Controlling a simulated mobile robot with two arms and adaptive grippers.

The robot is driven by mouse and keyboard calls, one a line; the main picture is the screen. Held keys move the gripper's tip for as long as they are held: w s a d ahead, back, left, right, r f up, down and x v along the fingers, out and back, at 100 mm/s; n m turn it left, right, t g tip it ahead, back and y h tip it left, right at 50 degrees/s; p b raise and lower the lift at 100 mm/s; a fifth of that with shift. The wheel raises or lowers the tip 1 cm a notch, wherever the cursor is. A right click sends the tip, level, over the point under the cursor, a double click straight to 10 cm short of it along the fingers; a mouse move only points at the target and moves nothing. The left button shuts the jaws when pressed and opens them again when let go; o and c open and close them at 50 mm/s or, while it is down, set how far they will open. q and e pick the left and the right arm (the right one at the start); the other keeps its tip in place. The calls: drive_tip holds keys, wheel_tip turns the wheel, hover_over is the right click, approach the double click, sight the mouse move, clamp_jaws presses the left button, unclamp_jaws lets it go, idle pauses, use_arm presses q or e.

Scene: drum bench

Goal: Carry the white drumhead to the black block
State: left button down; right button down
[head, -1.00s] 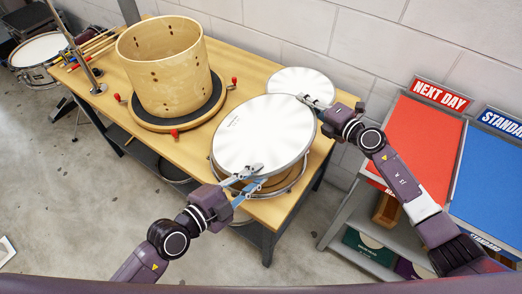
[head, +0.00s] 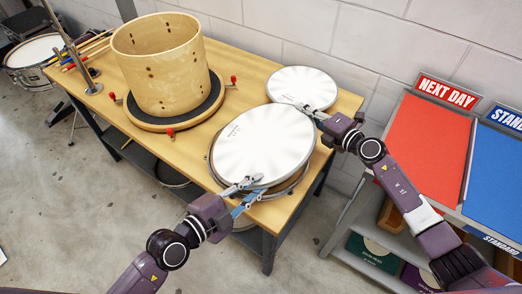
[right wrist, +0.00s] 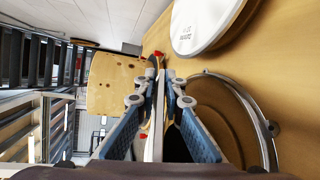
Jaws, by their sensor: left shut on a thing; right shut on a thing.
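The white drumhead (head: 265,145) is a round white disc with a thin metal rim, held roughly flat above a drum hoop (head: 292,190) on the bench. My left gripper (head: 243,187) is shut on its near edge. My right gripper (head: 318,115) is shut on its far right edge. In the right wrist view the drumhead (right wrist: 158,115) is edge-on between the fingers, with the open drum (right wrist: 235,115) beside it. The drumhead hides most of that drum in the head view. I cannot make out a separate black block; a black round pad (head: 211,100) lies under the wooden shell.
The wooden drum shell (head: 165,70) stands on a round base with red knobs at the left. A smaller white head (head: 302,86) lies behind the held one. A rack with red (head: 428,145) and blue (head: 500,185) panels stands at right.

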drive_tip(key=shift+f, duration=0.1)
use_arm(q)
drive_tip(key=c, duration=1.7)
unclamp_jaws()
drive_tip(key=shift+f, duration=0.1)
drive_tip(key=shift+c, duration=0.2)
use_arm(e)
drive_tip(key=c, duration=2)
unclamp_jaws()
drive_tip(key=shift+c, duration=0.2)
drive_tip(key=shift+s+d, duration=0.1)
use_arm(q)
drive_tip(key=v, duration=0.8)
use_arm(e)
drive_tip(key=v, duration=1.2)
drive_tip(key=shift+f, duration=0.1)
